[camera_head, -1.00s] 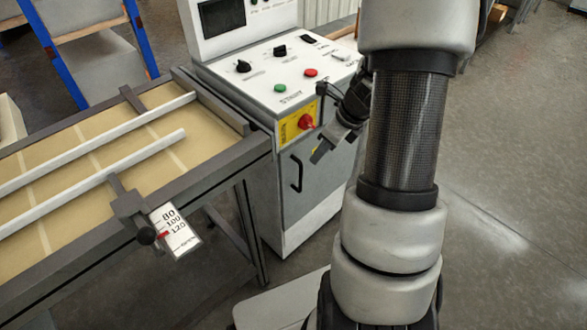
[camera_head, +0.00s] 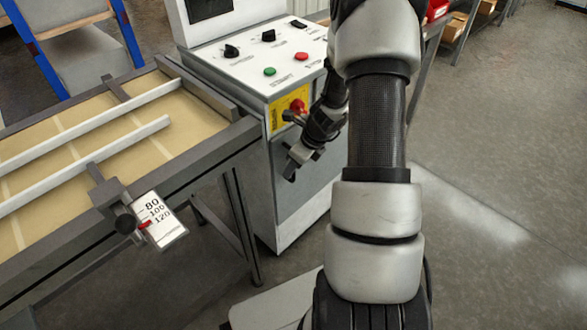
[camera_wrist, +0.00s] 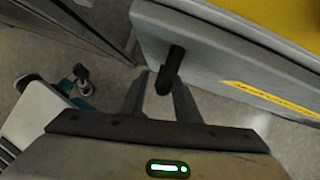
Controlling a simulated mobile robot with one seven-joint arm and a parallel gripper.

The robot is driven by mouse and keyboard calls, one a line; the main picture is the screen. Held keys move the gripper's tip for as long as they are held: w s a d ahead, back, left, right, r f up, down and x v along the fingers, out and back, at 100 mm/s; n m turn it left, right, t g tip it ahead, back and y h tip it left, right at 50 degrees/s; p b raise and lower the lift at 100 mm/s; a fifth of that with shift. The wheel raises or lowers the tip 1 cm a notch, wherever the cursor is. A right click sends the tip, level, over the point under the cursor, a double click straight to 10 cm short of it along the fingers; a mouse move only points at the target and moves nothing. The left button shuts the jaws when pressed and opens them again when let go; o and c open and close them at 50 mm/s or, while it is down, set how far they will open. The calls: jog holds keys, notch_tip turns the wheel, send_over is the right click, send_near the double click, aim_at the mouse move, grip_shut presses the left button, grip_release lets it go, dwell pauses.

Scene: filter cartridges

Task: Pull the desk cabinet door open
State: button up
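The desk cabinet door (camera_head: 308,205) is a grey panel on the front of the white control desk (camera_head: 255,75), and it looks closed. Its dark bar handle (camera_wrist: 172,66) shows in the wrist view, standing out from the grey door (camera_wrist: 215,65). My gripper (camera_head: 291,168) is in front of the door in the head view and hides the handle there. In the wrist view my gripper (camera_wrist: 160,84) is open, with one finger on each side of the handle's near end. I cannot tell whether either finger touches it.
A work table (camera_head: 215,155) with rails and a scale plate (camera_head: 160,220) stands close on the left of the cabinet. A red switch (camera_head: 298,106) on a yellow plate sits above the door. The floor (camera_head: 490,190) on the right is clear.

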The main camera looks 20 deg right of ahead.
grip_shut()
dwell(0.3)
